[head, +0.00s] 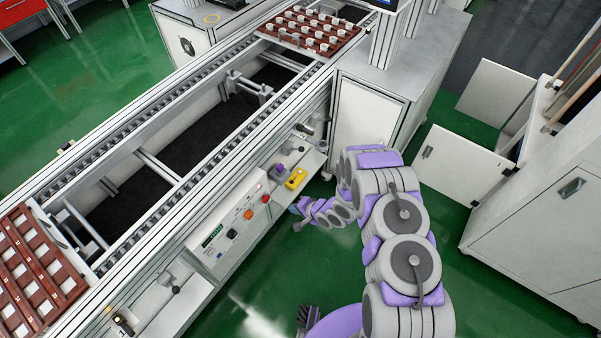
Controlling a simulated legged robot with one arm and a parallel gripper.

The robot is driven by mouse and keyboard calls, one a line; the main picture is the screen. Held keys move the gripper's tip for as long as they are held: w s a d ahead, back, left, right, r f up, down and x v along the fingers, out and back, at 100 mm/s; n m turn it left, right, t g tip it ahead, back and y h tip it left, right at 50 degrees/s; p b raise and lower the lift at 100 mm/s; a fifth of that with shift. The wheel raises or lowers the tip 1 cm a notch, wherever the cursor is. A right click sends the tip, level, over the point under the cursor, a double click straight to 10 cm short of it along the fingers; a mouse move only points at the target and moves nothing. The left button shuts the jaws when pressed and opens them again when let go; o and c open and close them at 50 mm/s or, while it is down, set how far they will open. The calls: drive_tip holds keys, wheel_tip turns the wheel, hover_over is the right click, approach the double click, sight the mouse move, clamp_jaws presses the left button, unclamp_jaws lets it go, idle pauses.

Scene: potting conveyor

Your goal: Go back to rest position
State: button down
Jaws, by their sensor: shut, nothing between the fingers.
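My arm rises from the lower right of the head view in grey and purple links, bends over near the cabinet, and folds down toward the conveyor's front side. My gripper (298,215) is at the small far end of the arm, low beside the conveyor's front panel and above the green floor. It is shut with nothing held. Its fingers look small and are hard to make out.
The conveyor (190,215) runs diagonally, with a brown tray (310,32) of white pieces at its far end and another brown tray (30,275) at left. A control box (228,225) and yellow button box (296,179) sit on its side. An open-doored white cabinet (540,215) stands right.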

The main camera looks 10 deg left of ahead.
drive_tip(key=shift+a, duration=0.15)
drive_tip(key=w+d+r+n+t+h, duration=0.1)
drive_tip(key=w+d+r+h, duration=0.2)
drive_tip(key=w+d+r, duration=0.3)
drive_tip(key=w+d+r+n+h, duration=0.1)
drive_tip(key=w+d+r+h, duration=0.2)
drive_tip(key=d+r, duration=0.5)
drive_tip(key=s+d+r+h, duration=0.2)
drive_tip(key=d+r, duration=0.4)
drive_tip(key=r, duration=0.2)
drive_tip(key=s+d+r+h, duration=0.25)
drive_tip(key=d+r, duration=0.25)
drive_tip(key=r, duration=0.3)
drive_tip(key=s+d+r+g, duration=0.2)
drive_tip(key=s+d+r, duration=0.1)
drive_tip(key=s+r, duration=0.35)
drive_tip(key=s+d+r+g, duration=0.1)
drive_tip(key=s+d+r, duration=0.2)
drive_tip(key=s+r, duration=0.4)
drive_tip(key=s+a+r+n+g+y, duration=0.1)
drive_tip(key=s+r, duration=0.2)
drive_tip(key=s, duration=0.9)
drive_tip(key=s+a+r+n+g, duration=0.1)
drive_tip(key=s+r+g, duration=0.1)
drive_tip(key=s, duration=1)
drive_tip(key=shift+a+r+n+y, duration=0.3)
drive_tip(key=shift+a+r+y, duration=0.05)
drive_tip(key=shift+r, duration=0.2)
